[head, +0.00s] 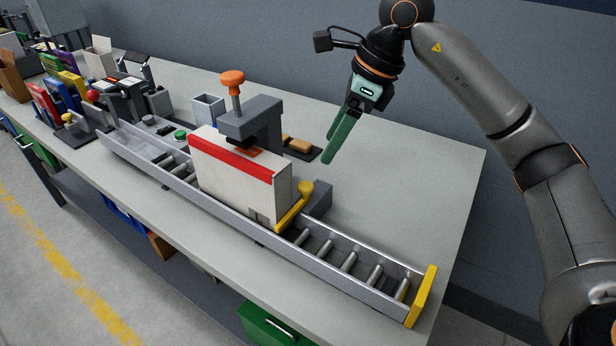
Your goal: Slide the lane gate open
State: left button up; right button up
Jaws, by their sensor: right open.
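The lane gate is a yellow plate (291,215) standing across the roller lane (346,255), with a yellow knob (306,188) at its back end beside a dark grey block (318,198). A pale box with a red stripe (240,182) stands upright on the lane just left of the gate and hides part of it. My right gripper (332,146) is open and empty, with green fingers pointing down. In the picture it is above and right of the knob, apart from it. My left gripper is out of view.
A grey stamp-like device with an orange knob (233,80) overhangs the box. A yellow end stop (422,296) closes the lane's right end. Binders and other items crowd the bench's far left. The bench top (410,165) right of the gate is clear.

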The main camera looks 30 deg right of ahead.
aim_at(307, 185)
jog(key=x, duration=1)
jog(key=shift+a+f, duration=0.1)
jog(key=shift+a, duration=0.05)
grip_shut()
